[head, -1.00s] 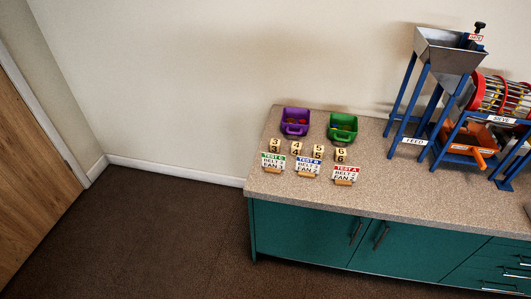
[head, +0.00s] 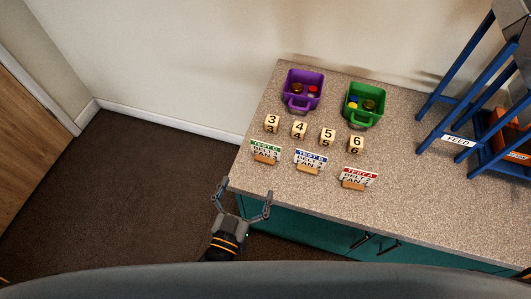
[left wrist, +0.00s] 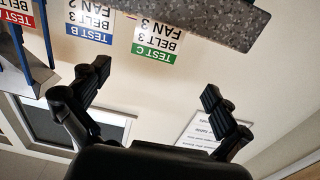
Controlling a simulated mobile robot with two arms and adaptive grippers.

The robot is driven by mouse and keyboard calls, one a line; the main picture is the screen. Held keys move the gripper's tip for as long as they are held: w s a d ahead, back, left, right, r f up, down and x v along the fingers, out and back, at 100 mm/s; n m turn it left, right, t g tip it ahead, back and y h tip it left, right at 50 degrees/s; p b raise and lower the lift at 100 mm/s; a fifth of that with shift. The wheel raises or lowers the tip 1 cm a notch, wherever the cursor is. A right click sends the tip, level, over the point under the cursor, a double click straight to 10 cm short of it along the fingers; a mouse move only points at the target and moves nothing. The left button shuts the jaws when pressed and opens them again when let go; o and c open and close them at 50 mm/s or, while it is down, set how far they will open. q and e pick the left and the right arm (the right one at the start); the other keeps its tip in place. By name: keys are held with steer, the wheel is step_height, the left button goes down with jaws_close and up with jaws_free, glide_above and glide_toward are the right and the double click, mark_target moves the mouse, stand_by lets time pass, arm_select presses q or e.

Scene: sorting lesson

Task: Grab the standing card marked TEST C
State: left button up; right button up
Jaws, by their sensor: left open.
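The TEST C card (head: 265,151), white with a green band, stands in a small wooden holder near the left front corner of the counter. It also shows, upside down, in the left wrist view (left wrist: 158,38). My left gripper (head: 245,190) is open and empty, just off the counter's front edge and short of the card in the head view. In the left wrist view the open fingers (left wrist: 158,82) are spread, with the card beyond them and nothing between them. My right gripper is not in view.
The blue-banded TEST B card (head: 310,160) and red-banded TEST A card (head: 357,176) stand to the right. Several numbered blocks (head: 299,129) are behind the cards. Purple (head: 291,91) and green (head: 352,105) bins stand farther back. A blue-framed machine (head: 470,100) is at right.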

mark_target(265, 148)
arm_select(q)
steer(key=x, duration=0.5)
steer(key=shift+w+d, duration=0.1)
steer(key=shift+w, duration=0.1)
steer(key=x, duration=0.3)
steer(key=p+x, duration=0.1)
steer(key=x, duration=0.1)
steer(key=shift+w+d+r, duration=0.1)
steer(key=shift+d+r, duration=0.3)
steer(key=shift+c, duration=0.2)
steer(key=c, duration=0.9)
